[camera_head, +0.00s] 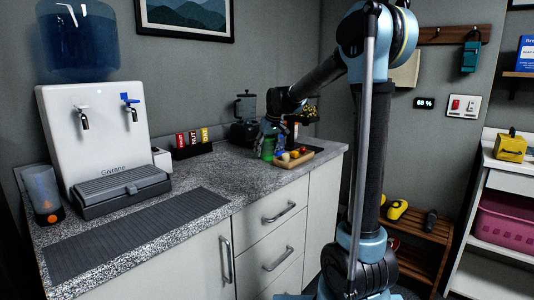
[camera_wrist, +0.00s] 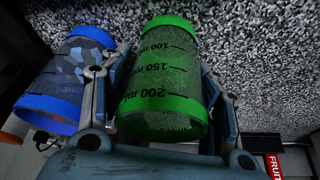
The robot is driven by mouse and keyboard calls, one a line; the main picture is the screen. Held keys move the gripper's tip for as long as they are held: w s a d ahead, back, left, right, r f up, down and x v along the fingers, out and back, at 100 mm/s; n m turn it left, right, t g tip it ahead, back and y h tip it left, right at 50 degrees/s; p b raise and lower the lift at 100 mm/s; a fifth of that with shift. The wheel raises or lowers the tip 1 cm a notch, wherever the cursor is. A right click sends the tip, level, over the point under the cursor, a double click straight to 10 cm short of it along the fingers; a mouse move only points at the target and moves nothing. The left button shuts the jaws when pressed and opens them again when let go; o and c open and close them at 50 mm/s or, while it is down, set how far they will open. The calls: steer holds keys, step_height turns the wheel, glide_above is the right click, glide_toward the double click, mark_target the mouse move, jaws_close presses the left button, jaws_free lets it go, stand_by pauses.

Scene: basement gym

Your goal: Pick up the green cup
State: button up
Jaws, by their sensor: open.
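The green cup (camera_wrist: 160,80), clear with green rims and volume marks, shows large in the wrist view. In the head view it (camera_head: 267,148) stands on the counter left of the wooden tray. My gripper (camera_wrist: 168,68) is open, with one finger on each side of the green cup. Whether the fingers touch it I cannot tell. In the head view my gripper (camera_head: 272,130) is at the cup and hides part of it. A similar cup with blue rims (camera_wrist: 70,80) is just outside the left finger in the wrist view.
The wooden tray (camera_head: 281,164) with small coloured items is close on the right. A dark rack of bars (camera_head: 192,151) and a black coffee maker (camera_head: 244,132) stand behind. A water dispenser (camera_head: 98,130) and grey mat (camera_head: 135,238) occupy the left. Speckled counter between is clear.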

steer(key=shift+c, duration=0.5)
steer(key=c, duration=0.6)
steer(key=shift+c, duration=0.2)
steer(key=shift+r, duration=0.15)
step_height(320, 180, up, 10)
